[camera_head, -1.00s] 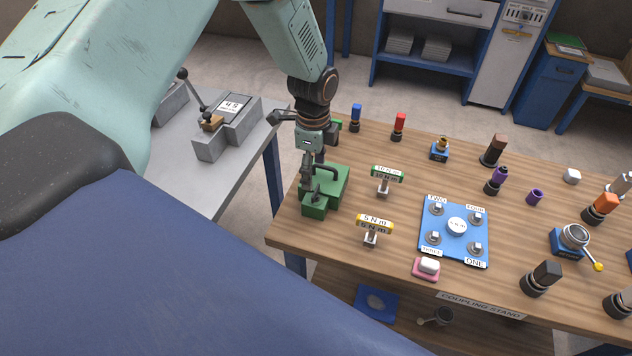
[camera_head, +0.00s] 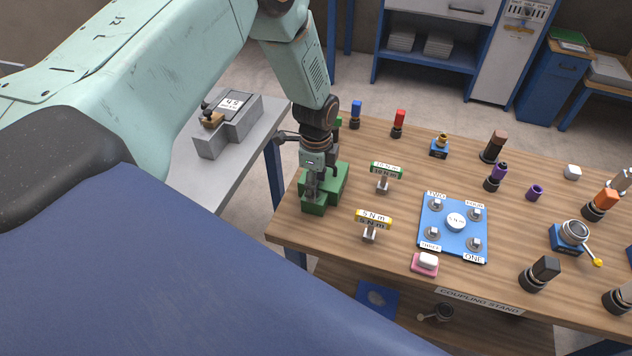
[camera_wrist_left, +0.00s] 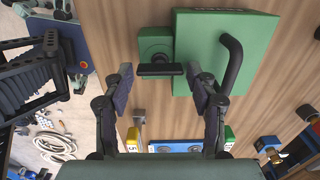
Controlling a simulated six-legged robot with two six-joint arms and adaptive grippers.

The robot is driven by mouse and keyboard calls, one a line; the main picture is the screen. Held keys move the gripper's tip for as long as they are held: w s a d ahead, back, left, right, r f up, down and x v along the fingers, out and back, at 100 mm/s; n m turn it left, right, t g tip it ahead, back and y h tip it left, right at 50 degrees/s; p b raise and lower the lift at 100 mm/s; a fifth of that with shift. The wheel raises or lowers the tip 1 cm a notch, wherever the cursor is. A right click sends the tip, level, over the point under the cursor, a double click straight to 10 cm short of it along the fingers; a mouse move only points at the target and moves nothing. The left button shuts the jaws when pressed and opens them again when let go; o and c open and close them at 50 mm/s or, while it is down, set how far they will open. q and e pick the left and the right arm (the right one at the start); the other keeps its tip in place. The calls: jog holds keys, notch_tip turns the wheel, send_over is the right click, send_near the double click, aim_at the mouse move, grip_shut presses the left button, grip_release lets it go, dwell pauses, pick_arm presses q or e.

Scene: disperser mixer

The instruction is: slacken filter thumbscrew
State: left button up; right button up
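A green block-shaped filter unit (camera_head: 336,186) stands at the left end of the wooden bench. In the left wrist view the green body (camera_wrist_left: 215,55) carries a curved black handle (camera_wrist_left: 232,65), and a smaller green part beside it bears a dark flat bar, apparently the thumbscrew (camera_wrist_left: 160,70). My left gripper (camera_head: 313,192) points down over the unit. In the left wrist view its fingers (camera_wrist_left: 161,88) are open, one on each side of the bar, with gaps visible. In the head view the gripper hides the thumbscrew. My right gripper is not identifiable.
Yellow (camera_head: 373,219) and green (camera_head: 386,171) torque-label stands are to the right of the unit. A blue plate with several screws (camera_head: 428,211) lies further right. A grey table with a metal block (camera_head: 212,140) is at the left, across a gap.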

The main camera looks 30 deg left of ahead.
pick_arm(q)
jog(key=shift+a, duration=0.2)
jog(key=c, duration=0.8)
jog(key=shift+o, duration=0.2)
jog(key=shift+n, duration=0.3)
jog(key=n, duration=0.3)
jog(key=shift+d+n, duration=0.1)
jog(key=shift+n, duration=0.2)
jog(key=n, duration=0.4)
jog(key=shift+n+p, duration=0.3)
jog(key=shift+p, duration=0.05)
jog(key=n+p, duration=0.1)
jog(key=n, duration=0.4)
jog(key=shift+r, duration=0.1)
jog(key=shift+w+n+p, duration=0.15)
jog(key=shift+n+p, duration=0.25)
jog(key=shift+n, duration=1.6)
